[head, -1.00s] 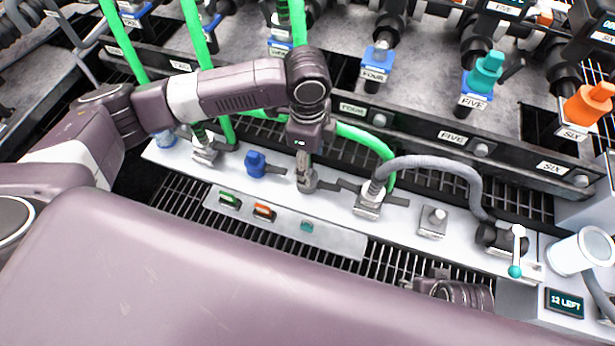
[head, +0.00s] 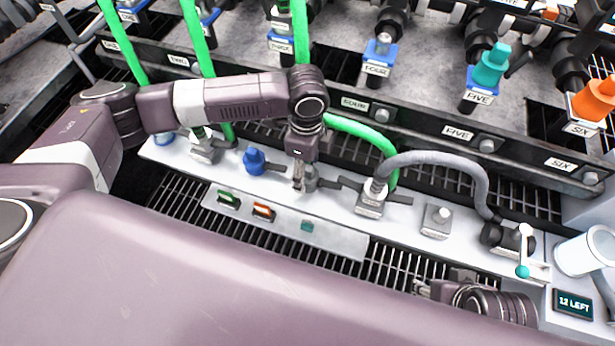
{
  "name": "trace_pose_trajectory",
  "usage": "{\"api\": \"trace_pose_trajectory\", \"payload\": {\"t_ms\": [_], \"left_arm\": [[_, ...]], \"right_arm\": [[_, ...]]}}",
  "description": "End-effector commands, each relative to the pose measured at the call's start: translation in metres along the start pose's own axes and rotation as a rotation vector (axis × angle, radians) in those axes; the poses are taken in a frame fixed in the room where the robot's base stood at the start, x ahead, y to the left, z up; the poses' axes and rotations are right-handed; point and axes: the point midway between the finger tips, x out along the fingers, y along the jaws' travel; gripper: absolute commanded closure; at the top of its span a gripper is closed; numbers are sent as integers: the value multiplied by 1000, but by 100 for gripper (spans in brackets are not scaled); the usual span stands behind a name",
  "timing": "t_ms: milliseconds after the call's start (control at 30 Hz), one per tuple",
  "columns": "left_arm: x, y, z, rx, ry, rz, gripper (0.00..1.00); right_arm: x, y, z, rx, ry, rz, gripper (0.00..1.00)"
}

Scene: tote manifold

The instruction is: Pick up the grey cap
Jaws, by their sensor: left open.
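The grey cap (head: 312,179) stands on the white shelf, right of the blue cap (head: 254,161), with a dark tab on its right. My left gripper (head: 299,187) points down right at the grey cap, overlapping its left side. It is open, and the grey cap is not clearly between its fingers; whether they touch cannot be told. My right gripper (head: 422,289) shows small at the lower edge, far from the caps; its jaw opening is unclear.
A grey hose (head: 430,160) bends up from a fitting right of the grey cap. Green hoses (head: 365,137) run behind. A panel with small coloured parts (head: 335,238) lies in front. A valve with a white and teal lever (head: 524,250) stands at the right.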

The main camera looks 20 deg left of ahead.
Motion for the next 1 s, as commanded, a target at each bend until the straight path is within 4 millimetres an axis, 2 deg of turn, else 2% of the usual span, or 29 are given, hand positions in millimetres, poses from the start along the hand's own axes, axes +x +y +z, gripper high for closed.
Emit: {"api": "trace_pose_trajectory", "payload": {"t_ms": [100,333,767,1000], "left_arm": [[8,0,0,1,0,-1,41],[8,0,0,1,0,-1,41],[8,0,0,1,0,-1,88],[7,0,0,1,0,-2,89]], "right_arm": [[-4,0,1,0,2,1,60],[-5,0,1,0,2,1,60],[-4,0,1,0,1,1,60],[-5,0,1,0,1,1,60]]}}
